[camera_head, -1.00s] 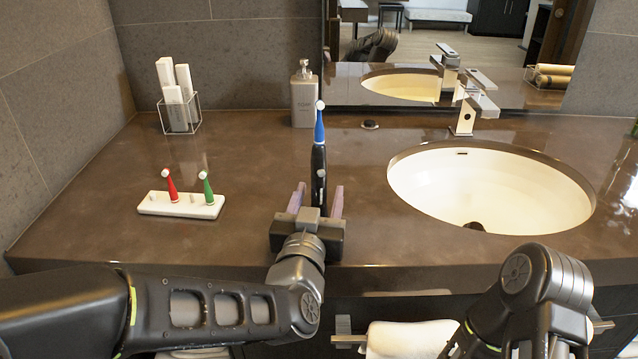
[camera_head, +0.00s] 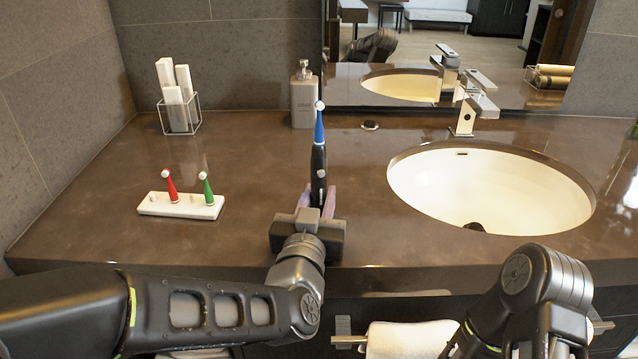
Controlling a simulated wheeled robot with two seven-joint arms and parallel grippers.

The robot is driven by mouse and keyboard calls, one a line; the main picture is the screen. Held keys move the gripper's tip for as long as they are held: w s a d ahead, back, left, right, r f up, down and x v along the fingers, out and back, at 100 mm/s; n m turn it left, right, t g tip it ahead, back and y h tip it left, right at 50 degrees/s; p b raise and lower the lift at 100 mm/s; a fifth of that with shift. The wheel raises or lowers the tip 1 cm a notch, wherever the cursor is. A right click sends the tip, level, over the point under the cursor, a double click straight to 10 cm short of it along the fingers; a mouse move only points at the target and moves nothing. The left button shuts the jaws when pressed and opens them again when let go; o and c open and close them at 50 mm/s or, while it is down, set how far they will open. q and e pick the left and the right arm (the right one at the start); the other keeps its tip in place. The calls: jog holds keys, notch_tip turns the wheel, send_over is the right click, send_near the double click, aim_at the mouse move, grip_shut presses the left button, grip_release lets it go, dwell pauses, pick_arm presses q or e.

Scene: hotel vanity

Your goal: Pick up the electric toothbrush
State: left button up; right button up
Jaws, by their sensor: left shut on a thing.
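The electric toothbrush (camera_head: 319,158) stands upright on the brown counter, left of the sink. It has a black handle, a blue neck and a white round head. My left gripper (camera_head: 318,197) reaches in from the front edge of the counter, with its purple fingers shut on the lower part of the handle. The base of the toothbrush is hidden behind the gripper. My right arm shows at the bottom right, but its gripper is out of view.
A white holder (camera_head: 180,208) with a red and a green brush head stands at the left. A soap dispenser (camera_head: 304,96) and a wire box (camera_head: 179,110) of white cartons stand at the back. The sink (camera_head: 490,190) and faucet (camera_head: 468,105) are at the right.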

aim_at(318, 151)
pick_arm(q)
jog(key=shift+r, duration=0.1)
grip_shut()
notch_tip(318, 151, up, 10)
jog(key=p, duration=0.3)
